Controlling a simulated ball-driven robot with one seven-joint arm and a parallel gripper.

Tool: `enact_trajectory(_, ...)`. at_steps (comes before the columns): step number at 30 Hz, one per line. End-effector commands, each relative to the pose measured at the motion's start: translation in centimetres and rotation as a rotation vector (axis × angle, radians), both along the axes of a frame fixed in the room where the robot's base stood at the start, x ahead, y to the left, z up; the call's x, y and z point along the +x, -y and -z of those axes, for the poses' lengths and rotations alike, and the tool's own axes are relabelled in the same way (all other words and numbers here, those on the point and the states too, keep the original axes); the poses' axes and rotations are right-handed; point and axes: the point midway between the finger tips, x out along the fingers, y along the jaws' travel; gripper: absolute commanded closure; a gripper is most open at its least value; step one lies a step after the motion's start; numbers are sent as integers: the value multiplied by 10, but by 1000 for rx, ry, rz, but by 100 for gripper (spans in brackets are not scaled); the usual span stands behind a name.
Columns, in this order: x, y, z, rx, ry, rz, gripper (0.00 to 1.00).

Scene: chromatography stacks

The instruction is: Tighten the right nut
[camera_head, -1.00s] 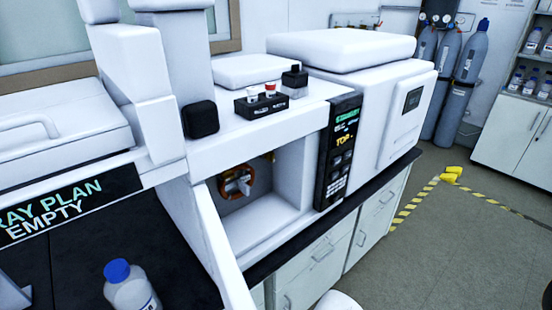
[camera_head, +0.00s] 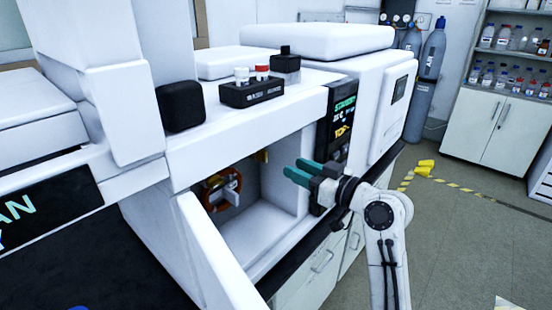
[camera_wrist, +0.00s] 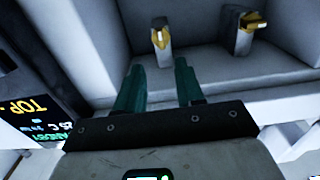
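Two brass-coloured nuts on pale grey blocks show in the wrist view: one (camera_wrist: 158,38) near the middle, on the side nearer the display panel, and one (camera_wrist: 252,20) further right. The wrist picture is turned over, as the panel text is upside down. In the head view, a yellow piece (camera_head: 262,156) shows under the top edge of the open white compartment; I cannot tell which nut it is. My gripper (camera_head: 297,172), with teal fingers, is at the compartment mouth. Its fingers (camera_wrist: 160,66) are open and empty, apart from the middle nut and pointing towards it.
Inside the compartment is an orange ring with a white winged part (camera_head: 222,188). An open white door (camera_head: 215,255) juts out at the lower left. A black vial rack (camera_head: 251,92) sits on top.

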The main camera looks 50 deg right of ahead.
Motion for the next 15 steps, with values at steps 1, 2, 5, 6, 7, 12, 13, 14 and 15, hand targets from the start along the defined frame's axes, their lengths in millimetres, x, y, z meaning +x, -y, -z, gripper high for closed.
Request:
enact_trajectory(1, 10, -1, -2, 1, -2, -3, 63)
enact_trajectory(2, 16, -1, -2, 1, -1, -3, 63)
enact_trajectory(5, 35, -3, -2, 1, -3, -4, 63)
enact_trajectory(6, 42, -2, -1, 1, -3, -3, 63)
enact_trajectory(7, 47, -2, -2, 2, -3, -3, 63)
enact_trajectory(12, 72, -3, -1, 2, -3, -2, 63)
enact_trajectory(13, 75, -3, 0, 2, -4, -2, 63)
enact_trajectory(14, 77, -4, 0, 3, -4, -2, 63)
enact_trajectory(15, 80, -4, 0, 2, -4, -2, 63)
